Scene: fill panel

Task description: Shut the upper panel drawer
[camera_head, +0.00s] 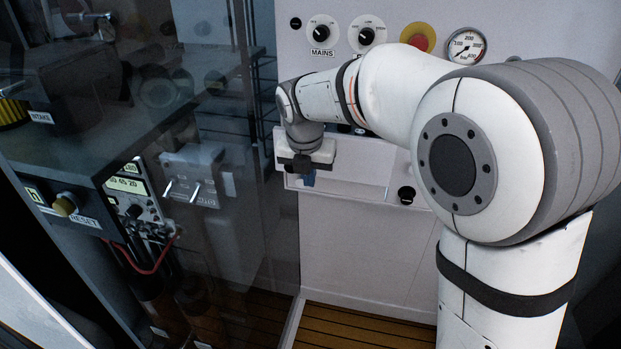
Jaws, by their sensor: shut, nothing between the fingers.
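The white panel drawer (350,190) stands out from the light grey front panel, below the dials. Its front face and part of its open top show; my arm hides much of the rest. I cannot tell how far out it is, and I see no second drawer clearly. My gripper (308,180) points down at the left part of the drawer, with its fingers shut and empty. The fingertips overlap the drawer front in the picture; I cannot tell whether they touch it.
A black knob (406,195) sits at the drawer's right. Above are the MAINS dial (321,32), a red emergency button (418,37) and a gauge (466,46). The slatted floor (365,326) below looks clear.

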